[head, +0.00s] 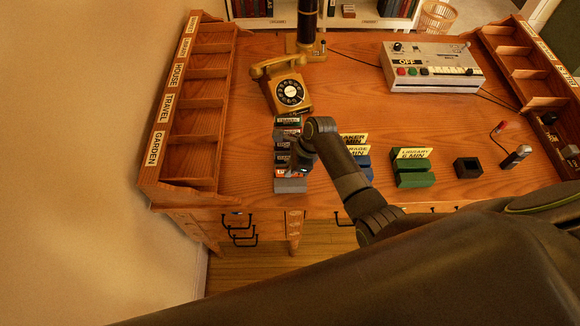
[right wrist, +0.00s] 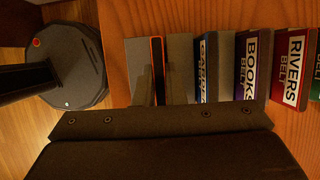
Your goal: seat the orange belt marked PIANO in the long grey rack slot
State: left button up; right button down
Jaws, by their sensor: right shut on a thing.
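The orange belt (head: 289,173) is at the near end of the grey rack (head: 290,186), under my right gripper (head: 294,167). In the right wrist view its orange edge (right wrist: 158,60) stands upright between grey rack parts (right wrist: 138,52), with my fingers at its sides. My right gripper is shut on this belt. The PIANO marking cannot be read, and the gripper partly covers the belt. I cannot tell whether it is fully down in the slot. My left gripper is not in view.
Green LIBRARY (head: 412,172) blocks stand at right. A wooden shelf (head: 190,120) borders the left; the desk's front edge is close.

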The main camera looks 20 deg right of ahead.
jog(key=shift+f, duration=0.15)
jog(key=c, duration=1.5)
grip_release()
jog(key=v, duration=1.2)
jog(key=shift+d, duration=0.1)
